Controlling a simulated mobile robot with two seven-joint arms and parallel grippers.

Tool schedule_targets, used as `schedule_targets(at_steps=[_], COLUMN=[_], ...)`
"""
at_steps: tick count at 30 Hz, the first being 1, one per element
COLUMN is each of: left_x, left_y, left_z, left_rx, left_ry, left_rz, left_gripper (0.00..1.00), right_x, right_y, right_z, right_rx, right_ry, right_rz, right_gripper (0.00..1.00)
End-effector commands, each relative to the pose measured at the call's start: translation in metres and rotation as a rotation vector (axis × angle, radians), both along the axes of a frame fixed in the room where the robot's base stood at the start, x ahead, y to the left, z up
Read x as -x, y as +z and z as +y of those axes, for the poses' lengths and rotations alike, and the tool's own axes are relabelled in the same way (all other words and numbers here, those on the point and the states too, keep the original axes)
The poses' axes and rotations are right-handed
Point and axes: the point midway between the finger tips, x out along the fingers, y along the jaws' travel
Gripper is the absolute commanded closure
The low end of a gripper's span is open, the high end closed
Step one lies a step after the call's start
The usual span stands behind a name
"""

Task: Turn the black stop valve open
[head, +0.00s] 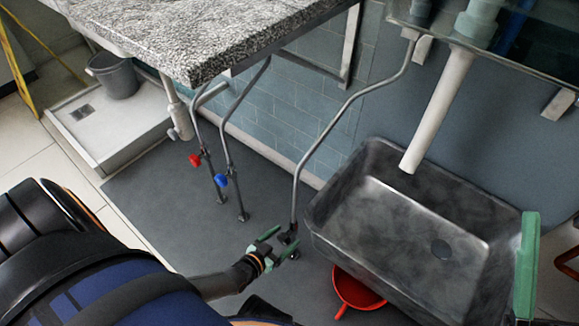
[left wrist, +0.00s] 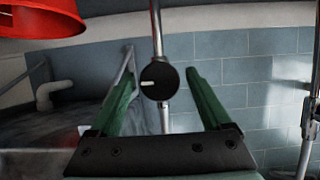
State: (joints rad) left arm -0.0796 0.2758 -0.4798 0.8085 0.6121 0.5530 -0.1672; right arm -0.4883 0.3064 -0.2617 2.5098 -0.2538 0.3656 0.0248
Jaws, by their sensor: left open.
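The black stop valve (head: 287,238) sits low on a grey pipe, left of the grey basin in the head view. In the left wrist view its round black knob (left wrist: 160,83) faces me, with a white mark lying roughly level on its left half. My left gripper (head: 284,246) is open at the valve. In the left wrist view its two green fingers (left wrist: 162,95) stand on either side of the knob, with a visible gap on each side. A green finger of my right gripper (head: 527,265) shows at the right edge of the head view; its jaw state is unclear.
A red valve (head: 195,160) and a blue valve (head: 221,180) sit on neighbouring pipes under the granite counter (head: 200,40). The grey floor mat left of the valve is clear.

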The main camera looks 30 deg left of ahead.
Motion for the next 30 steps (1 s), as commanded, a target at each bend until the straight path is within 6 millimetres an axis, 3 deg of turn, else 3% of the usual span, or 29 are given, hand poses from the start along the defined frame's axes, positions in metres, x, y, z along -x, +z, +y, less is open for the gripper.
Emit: schedule_targets(at_steps=[7, 27, 30], left_x=[0.0002, -0.0001, -0.0002], left_y=[-0.0001, 0.0000, 0.0000], left_z=[0.0001, 0.0000, 0.0000], left_rx=[0.000, 0.000, 0.000], left_ry=[0.000, 0.000, 0.000], left_rz=[0.000, 0.000, 0.000], left_gripper=[0.18, 0.93, 1.00], right_x=[0.0003, 0.0003, 0.0002], right_y=[-0.0003, 0.0001, 0.0001], right_z=[0.0009, 0.0004, 0.0003], right_rx=[-0.002, -0.008, -0.008], right_ry=[0.002, 0.001, 0.001], right_rz=[0.003, 0.003, 0.003], right_gripper=[0.46, 0.46, 0.46])
